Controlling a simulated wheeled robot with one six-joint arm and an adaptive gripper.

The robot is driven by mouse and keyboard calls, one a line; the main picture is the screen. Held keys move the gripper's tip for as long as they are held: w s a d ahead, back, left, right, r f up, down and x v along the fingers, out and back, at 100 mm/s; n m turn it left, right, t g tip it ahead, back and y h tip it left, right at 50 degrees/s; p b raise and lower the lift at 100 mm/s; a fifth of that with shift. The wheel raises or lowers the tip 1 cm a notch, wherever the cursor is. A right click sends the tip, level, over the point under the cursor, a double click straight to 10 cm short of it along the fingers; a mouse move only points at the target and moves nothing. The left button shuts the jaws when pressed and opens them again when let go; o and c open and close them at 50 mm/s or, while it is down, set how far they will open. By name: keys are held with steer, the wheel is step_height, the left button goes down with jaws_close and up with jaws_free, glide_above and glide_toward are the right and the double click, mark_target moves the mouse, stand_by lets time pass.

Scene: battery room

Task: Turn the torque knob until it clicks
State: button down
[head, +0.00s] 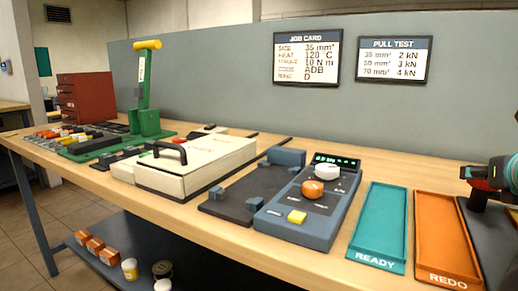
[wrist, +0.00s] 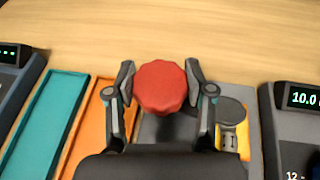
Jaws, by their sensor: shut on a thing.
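The red scalloped knob (wrist: 161,86) is in the middle of the wrist view, over a grey stand. My gripper (wrist: 160,76) has one finger on each side of it and is shut on it. The lower part of the knob and what it sits on are partly hidden by my gripper. In the head view my gripper (head: 486,172) is at the right edge, above a dark base, and the knob is hard to make out there. A grey unit with a lit display (wrist: 304,97) reading 10.0 stands to the right in the wrist view.
A teal READY tray (head: 380,226) and an orange REDO tray (head: 446,236) lie left of my gripper, both empty. A blue-grey tester (head: 303,226) with knobs stands beside them. A white case (head: 190,166) is farther left. A job card (head: 307,58) hangs on the wall.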

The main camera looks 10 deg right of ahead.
steer(key=shift+c, duration=2)
jaws_free()
step_height(320, 180, up, 10)
steer(key=shift+s, duration=0.1)
